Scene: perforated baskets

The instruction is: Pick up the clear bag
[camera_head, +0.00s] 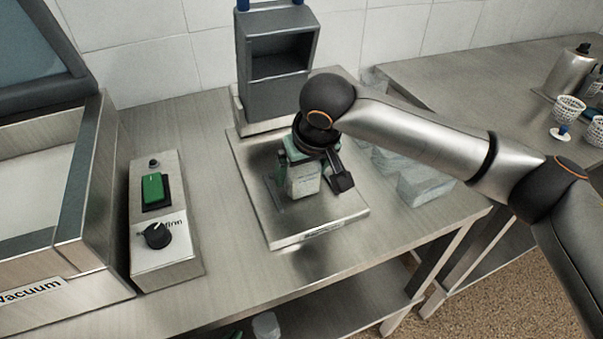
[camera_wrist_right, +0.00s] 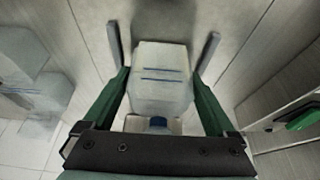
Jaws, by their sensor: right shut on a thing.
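My right gripper (camera_head: 310,178) reaches in from the right and points down over a steel plate (camera_head: 335,213). Its green fingers are shut on a pale, see-through bag (camera_head: 303,182), one on each side of it. In the right wrist view the bag (camera_wrist_right: 160,78) sits between the fingers, with two dark blue lines on its face and a blue cap-like part (camera_wrist_right: 158,122) near the palm. I cannot tell whether the bag's lower end touches the plate. My left gripper is out of view.
A grey stand (camera_head: 275,80) rises behind the plate. A control box (camera_head: 160,215) and a vacuum machine (camera_head: 75,245) stand at left. More clear packages (camera_head: 425,185) lie to the right, under my arm. White perforated baskets (camera_head: 568,108) stand at far right.

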